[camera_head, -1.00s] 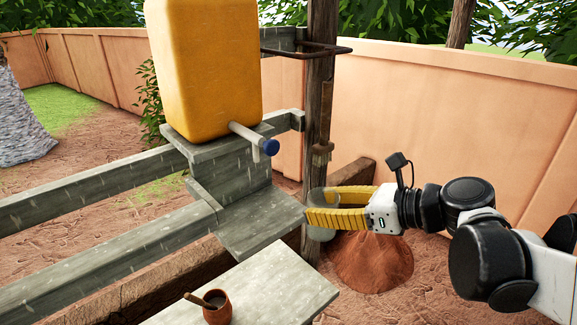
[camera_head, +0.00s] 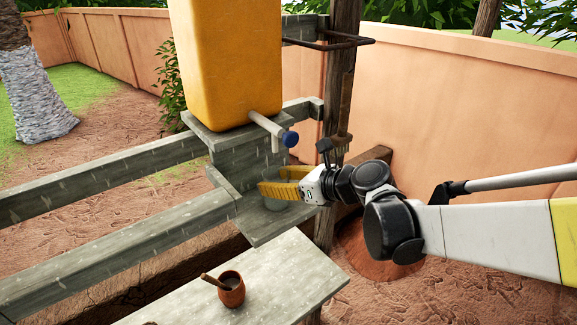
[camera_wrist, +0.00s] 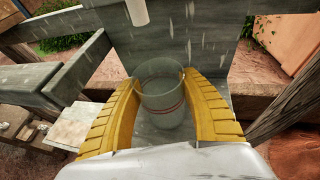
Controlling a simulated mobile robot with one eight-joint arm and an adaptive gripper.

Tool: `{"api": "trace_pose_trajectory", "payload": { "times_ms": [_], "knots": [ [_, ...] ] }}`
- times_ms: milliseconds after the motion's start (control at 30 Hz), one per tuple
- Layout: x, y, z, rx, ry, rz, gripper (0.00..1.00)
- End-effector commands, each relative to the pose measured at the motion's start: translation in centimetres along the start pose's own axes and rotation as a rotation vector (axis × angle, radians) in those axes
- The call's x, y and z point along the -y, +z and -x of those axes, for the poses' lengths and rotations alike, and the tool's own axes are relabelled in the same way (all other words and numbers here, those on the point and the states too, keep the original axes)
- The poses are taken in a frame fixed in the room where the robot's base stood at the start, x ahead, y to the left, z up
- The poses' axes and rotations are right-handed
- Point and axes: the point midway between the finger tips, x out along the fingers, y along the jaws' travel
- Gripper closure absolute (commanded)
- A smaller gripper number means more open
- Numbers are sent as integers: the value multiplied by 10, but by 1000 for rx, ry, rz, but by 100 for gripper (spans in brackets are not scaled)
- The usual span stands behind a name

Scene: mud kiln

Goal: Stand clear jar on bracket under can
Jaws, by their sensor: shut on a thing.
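The clear jar (camera_wrist: 160,95) is between the two yellow fingers of my gripper (camera_wrist: 160,100) in the wrist view, upright, with red bands around it. In the head view my gripper (camera_head: 277,190) is over the bracket (camera_head: 265,223), a grey wooden shelf; the jar (camera_head: 276,205) is mostly hidden by the fingers. I cannot tell whether the jar's base touches the bracket. The can (camera_head: 228,60) is a large yellow container on the upper ledge. Its spigot (camera_head: 270,127) with a blue end sticks out above and slightly left of the gripper.
A lower plank (camera_head: 270,285) holds a small clay pot (camera_head: 231,290) with a stick in it. A wooden post (camera_head: 338,110) with a metal bracket stands right of the can. Grey rails run left. A reddish earth mound (camera_head: 370,250) lies behind my arm.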

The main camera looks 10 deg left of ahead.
Motion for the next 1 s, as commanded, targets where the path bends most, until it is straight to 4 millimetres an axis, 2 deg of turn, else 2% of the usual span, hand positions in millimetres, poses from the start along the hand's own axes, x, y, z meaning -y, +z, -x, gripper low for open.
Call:
{"api": "trace_pose_trajectory", "payload": {
  "times_ms": [367,400,433,467,833,1000],
  "knots": [
    [0,-6,-2,0,0,0,82],
    [0,-5,-2,0,0,0,43],
    [0,-4,-1,0,0,0,34],
    [0,-4,-1,0,0,0,31],
    [0,1,1,0,0,0,31],
    [0,-2,30,-1,-3,-2,31]
  ]
}}
